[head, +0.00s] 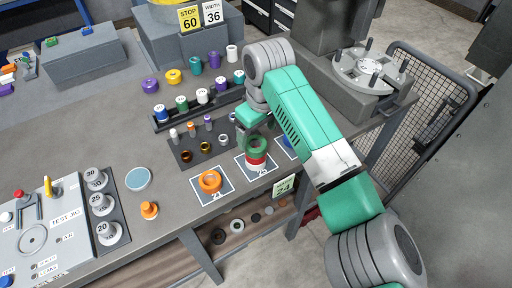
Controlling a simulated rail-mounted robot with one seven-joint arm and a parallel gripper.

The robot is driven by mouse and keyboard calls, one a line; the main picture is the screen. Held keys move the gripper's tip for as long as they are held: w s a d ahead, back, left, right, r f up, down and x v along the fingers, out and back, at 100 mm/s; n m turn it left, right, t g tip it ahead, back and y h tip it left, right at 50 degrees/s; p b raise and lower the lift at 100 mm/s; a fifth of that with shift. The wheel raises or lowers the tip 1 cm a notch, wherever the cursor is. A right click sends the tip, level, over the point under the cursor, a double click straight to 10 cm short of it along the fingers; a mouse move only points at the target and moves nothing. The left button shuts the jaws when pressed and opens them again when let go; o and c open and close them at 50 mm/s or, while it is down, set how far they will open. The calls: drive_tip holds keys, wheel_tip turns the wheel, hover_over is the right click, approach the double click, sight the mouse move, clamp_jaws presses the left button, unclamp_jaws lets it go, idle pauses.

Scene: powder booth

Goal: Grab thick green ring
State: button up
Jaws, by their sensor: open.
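A thick green ring (258,143) sits at the top of a short stack, above a red ring (257,158) with a white band below. The stack stands on a white-bordered square card (269,171) near the table's front edge. My gripper (243,138) points down just to the left of and behind the green ring, apart from it as far as I can tell. It is small and partly hidden here, but it is open and nothing shows in it.
An orange ring (210,181) lies on the card to the left; a blue ring (289,142) is partly hidden by my arm on the right. A dark tray (187,144) with small parts and a rack of spools (163,124) stand behind left.

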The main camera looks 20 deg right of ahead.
sight(256, 140)
drive_tip(key=f, duration=0.3)
drive_tip(key=f+b, duration=0.1)
drive_tip(key=shift+w+f, duration=0.2)
drive_tip(key=shift+w, duration=0.15)
drive_tip(key=shift+c, duration=0.5)
drive_tip(key=shift+r, duration=0.1)
drive_tip(key=c, duration=1.1)
drive_tip(key=shift+a, duration=0.1)
drive_tip(key=shift+c, duration=0.2)
drive_tip(key=s+a+r+p, duration=0.2)
drive_tip(key=s+p, duration=0.1)
drive_tip(key=s, duration=0.4)
drive_tip(key=s+a+r+p, duration=0.2)
drive_tip(key=s+r+p, duration=0.1)
drive_tip(key=s, duration=0.5)
drive_tip(key=shift+s+a, duration=0.2)
